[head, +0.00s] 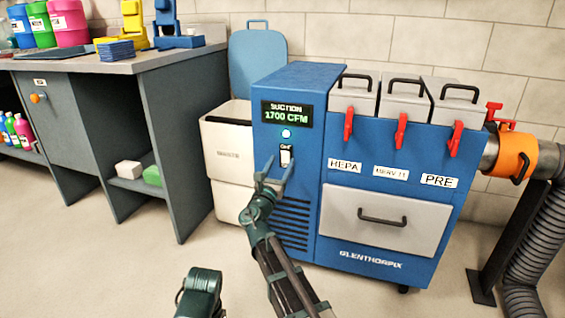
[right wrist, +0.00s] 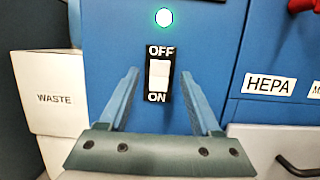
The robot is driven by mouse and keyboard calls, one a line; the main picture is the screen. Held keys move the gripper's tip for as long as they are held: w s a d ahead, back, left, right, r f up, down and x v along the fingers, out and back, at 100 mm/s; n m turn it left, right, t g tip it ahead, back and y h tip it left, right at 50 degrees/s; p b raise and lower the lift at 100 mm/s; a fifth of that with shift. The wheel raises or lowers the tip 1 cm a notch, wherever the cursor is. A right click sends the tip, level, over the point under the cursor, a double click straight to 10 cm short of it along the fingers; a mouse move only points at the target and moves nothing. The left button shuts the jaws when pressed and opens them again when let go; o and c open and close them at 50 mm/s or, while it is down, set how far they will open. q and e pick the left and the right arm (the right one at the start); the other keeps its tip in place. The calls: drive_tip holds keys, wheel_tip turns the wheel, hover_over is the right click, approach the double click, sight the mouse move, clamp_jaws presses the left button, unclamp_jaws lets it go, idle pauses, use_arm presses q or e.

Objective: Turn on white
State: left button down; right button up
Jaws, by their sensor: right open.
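A white rocker switch (head: 286,155) sits in a black plate on the front of the blue suction machine (head: 305,80). In the right wrist view the switch (right wrist: 159,74) has OFF above it and ON below it. A small round lamp (right wrist: 164,17) above it glows white with a green rim. The display (head: 287,113) reads SUCTION 1700 CFM. My right gripper (head: 274,172) is open and empty in front of the panel. In the right wrist view its fingers (right wrist: 160,85) stand on either side of the switch plate, apart from it.
A white waste bin (head: 225,150) stands left of the machine. Grey filter boxes with red latches (head: 401,130) top its right part, above a grey drawer (head: 385,220). A workbench (head: 125,65) is at left. The floor in front is clear.

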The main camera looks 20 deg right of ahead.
drive_tip(key=b+v, duration=0.2)
drive_tip(key=v, duration=0.8)
drive_tip(key=shift+r, duration=0.1)
drive_tip(key=s+d+f+m+g+y+p, duration=0.1)
drive_tip(key=s+f+m+g+p, duration=0.1)
drive_tip(key=s+m+g+p, duration=0.45)
drive_tip(key=s+d+f+m+g+y+p, duration=0.15)
drive_tip(key=s+m+g+p, duration=0.25)
drive_tip(key=m+p, duration=0.4)
drive_tip(key=s+a+m+g+y+p, duration=0.8)
drive_tip(key=s+a+m, duration=0.4)
drive_tip(key=s, duration=0.4)
wheel_tip(320, 180, up, 37)
drive_tip(key=n+p, duration=0.1)
drive_tip(key=p, duration=3.7)
drive_tip(key=shift+a+f+t, duration=0.2)
drive_tip(key=shift+a+t, duration=0.15)
drive_tip(key=shift+t, duration=0.1)
